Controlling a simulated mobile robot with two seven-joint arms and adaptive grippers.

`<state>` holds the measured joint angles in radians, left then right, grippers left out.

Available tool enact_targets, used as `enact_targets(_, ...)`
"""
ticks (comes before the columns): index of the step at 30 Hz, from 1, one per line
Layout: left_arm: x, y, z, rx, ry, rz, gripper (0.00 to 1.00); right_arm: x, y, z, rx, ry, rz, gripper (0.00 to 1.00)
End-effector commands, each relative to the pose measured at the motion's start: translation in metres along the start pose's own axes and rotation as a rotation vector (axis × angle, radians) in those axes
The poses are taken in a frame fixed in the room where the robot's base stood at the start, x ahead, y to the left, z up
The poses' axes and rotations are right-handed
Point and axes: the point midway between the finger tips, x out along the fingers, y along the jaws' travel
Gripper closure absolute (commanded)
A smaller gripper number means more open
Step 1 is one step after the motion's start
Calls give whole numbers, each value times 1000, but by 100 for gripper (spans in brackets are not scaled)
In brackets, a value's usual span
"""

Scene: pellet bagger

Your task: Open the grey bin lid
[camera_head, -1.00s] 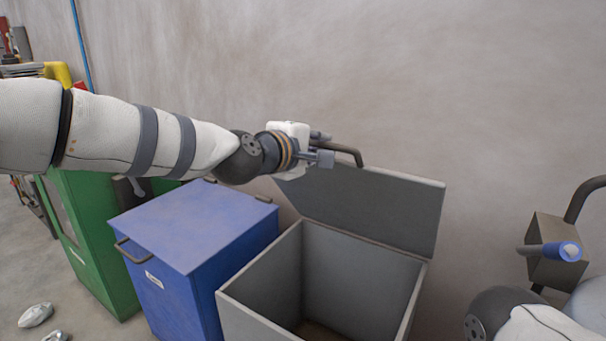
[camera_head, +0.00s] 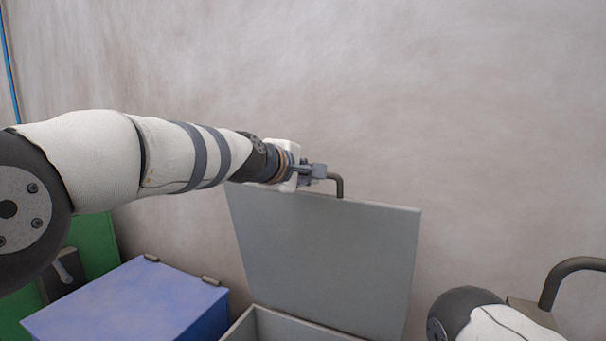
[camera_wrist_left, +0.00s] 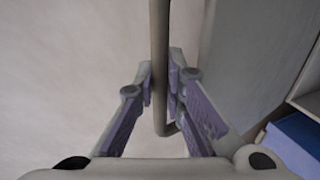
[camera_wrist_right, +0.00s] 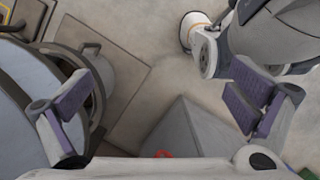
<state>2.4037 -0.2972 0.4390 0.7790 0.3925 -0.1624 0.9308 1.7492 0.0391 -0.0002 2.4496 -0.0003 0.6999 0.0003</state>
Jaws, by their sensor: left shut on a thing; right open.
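The grey bin lid (camera_head: 325,255) stands raised, close to upright, in front of the wall in the head view. Its dark bar handle (camera_head: 339,184) is at the top edge. My left gripper (camera_head: 318,172) is at this handle. In the left wrist view its fingers (camera_wrist_left: 162,88) are shut on the handle bar (camera_wrist_left: 159,60), with the lid (camera_wrist_left: 235,60) beside it. The grey bin (camera_head: 285,327) shows only its upper rim at the bottom of the head view. My right gripper (camera_wrist_right: 160,110) is open and empty in the right wrist view, away from the lid.
A blue bin (camera_head: 130,305) with its lid down stands left of the grey bin. A green bin (camera_head: 95,245) is farther left, partly behind my left arm. A dark curved bar (camera_head: 560,275) is at the right edge. The wall is close behind the lid.

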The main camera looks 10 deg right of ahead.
Motion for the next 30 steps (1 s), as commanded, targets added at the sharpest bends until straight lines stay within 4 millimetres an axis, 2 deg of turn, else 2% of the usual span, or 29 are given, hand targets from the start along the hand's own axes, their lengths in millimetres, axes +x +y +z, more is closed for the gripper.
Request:
enact_targets(9,1,-2,0,-1,0,-4,100,0,0,0,0,-1,0,0)
enact_targets(10,1,-2,0,-1,0,-4,83,0,0,0,0,-1,0,0)
enact_targets(12,1,-2,0,-1,0,-4,69,0,0,0,0,-1,0,0)
enact_targets(23,-3,-1,-2,-3,2,-2,69,0,0,0,0,-1,0,0)
enact_targets(26,-14,-1,-4,-5,4,-3,69,0,0,0,0,0,0,0)
enact_targets(30,-43,0,-2,-3,2,-2,69,0,0,0,0,0,0,0)
